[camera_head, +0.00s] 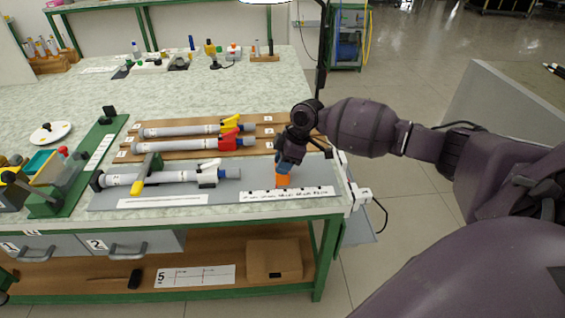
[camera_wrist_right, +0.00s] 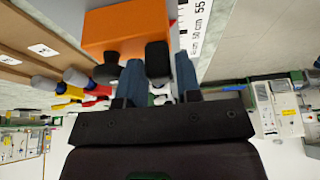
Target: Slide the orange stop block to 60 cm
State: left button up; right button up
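The orange stop block (camera_head: 283,181) sits on the grey board near the right end, just behind a white printed scale (camera_head: 288,194). My right gripper (camera_head: 288,165) points down directly over the block. In the right wrist view the orange block (camera_wrist_right: 125,30) lies just beyond the fingertips. The two blue fingers (camera_wrist_right: 160,68) stand apart, with a dark knob (camera_wrist_right: 157,58) in the gap between them. I cannot tell whether they touch it. Part of the scale (camera_wrist_right: 200,22) shows beside the block, with marks near 50 and 55 readable. The left gripper is not seen.
A white rod (camera_head: 150,178) in a clamp lies on the grey board (camera_head: 230,203) left of the block. More rods (camera_head: 180,131) with yellow and red clamps lie on wooden boards behind. A green fixture (camera_head: 85,165) stands left. The bench edge is close in front.

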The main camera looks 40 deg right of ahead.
grip_shut()
jog(key=shift+d, duration=0.1)
jog(key=s+d, duration=0.1)
jog(key=s+d+p, duration=0.1)
jog(key=d, duration=0.1)
jog(key=shift+s+d+r, duration=0.15)
jog(key=shift+d+r, duration=0.05)
jog(key=shift+d, duration=0.1)
jog(key=shift+s+d+f+p, duration=0.1)
jog(key=shift+s+d+p, duration=0.45)
jog(key=shift+d, duration=0.5)
jog(key=shift+s+d+f, duration=0.1)
jog(key=shift+s+d, duration=0.15)
jog(key=shift+o, duration=0.6)
grip_release()
